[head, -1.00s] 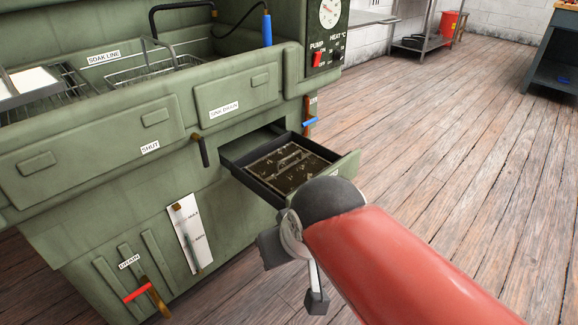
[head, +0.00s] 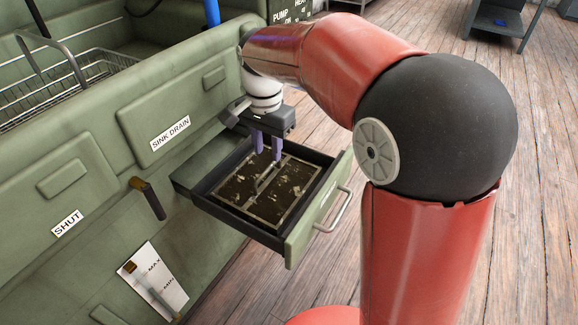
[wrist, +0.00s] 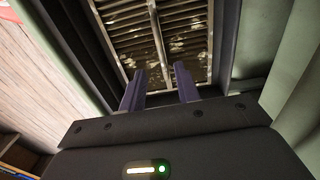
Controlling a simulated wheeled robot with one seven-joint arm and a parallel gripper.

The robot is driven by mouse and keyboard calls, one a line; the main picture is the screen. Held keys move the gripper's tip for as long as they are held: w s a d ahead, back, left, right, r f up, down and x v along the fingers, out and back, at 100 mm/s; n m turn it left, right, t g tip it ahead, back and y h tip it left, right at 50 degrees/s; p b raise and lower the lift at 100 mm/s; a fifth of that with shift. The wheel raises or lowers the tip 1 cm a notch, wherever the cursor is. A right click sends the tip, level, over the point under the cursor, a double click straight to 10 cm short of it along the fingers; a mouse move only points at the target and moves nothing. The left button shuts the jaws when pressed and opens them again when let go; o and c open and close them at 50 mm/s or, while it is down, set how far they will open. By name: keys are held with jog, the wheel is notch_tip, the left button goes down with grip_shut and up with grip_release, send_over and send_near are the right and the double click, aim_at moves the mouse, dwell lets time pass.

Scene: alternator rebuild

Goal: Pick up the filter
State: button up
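The filter (head: 258,200) is a flat, dirty brown panel with a pale metal frame and a bar across its middle. It lies in the open black-walled drawer (head: 233,224) of the green machine. In the wrist view the filter (wrist: 180,40) shows slats with pale debris, and its centre bar runs up between my fingers. My gripper (head: 267,150) points down over the far part of the filter. Its two purple fingers are apart with nothing between them in the wrist view (wrist: 160,90). I cannot tell whether the fingertips touch the filter.
The drawer front with its metal handle (head: 333,210) sticks out over the wooden floor. A drain lever (head: 148,198) stands left of the drawer. A wire basket (head: 75,80) sits in the sink above.

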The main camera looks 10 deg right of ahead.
aim_at(267, 169)
jog(key=shift+w+f, duration=0.2)
jog(key=shift+f, duration=0.2)
jog(key=f, duration=0.3)
jog(key=f+b, duration=0.1)
jog(key=f, duration=0.3)
jog(key=shift+s+a, duration=0.2)
grip_shut()
